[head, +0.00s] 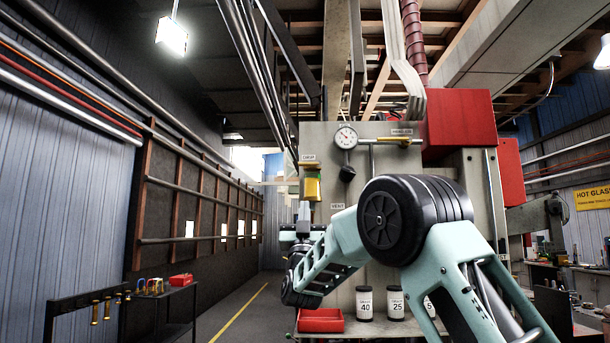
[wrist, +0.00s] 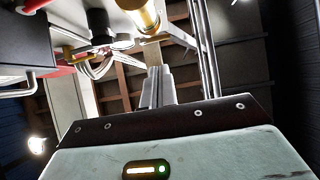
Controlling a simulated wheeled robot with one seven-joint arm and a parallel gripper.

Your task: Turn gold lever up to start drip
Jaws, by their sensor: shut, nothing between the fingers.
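On the grey machine panel in the head view, a small oiler (head: 312,188) with a yellow-gold body hangs under a label that seems to read drip. A gold piece, also in the wrist view as a gold cylinder (wrist: 139,14), belongs to this area. I cannot make out the lever itself or its angle. My gripper (head: 303,211) points up just below and slightly left of the oiler, apparently apart from it. In the wrist view my gripper (wrist: 157,75) is shut and empty, its fingertips below the gold cylinder.
A round gauge (head: 346,138) and a yellow-handled valve (head: 397,141) sit higher on the panel. A vent label (head: 337,206) is right of my gripper. A red tray (head: 320,320) and dark jars (head: 364,303) stand below.

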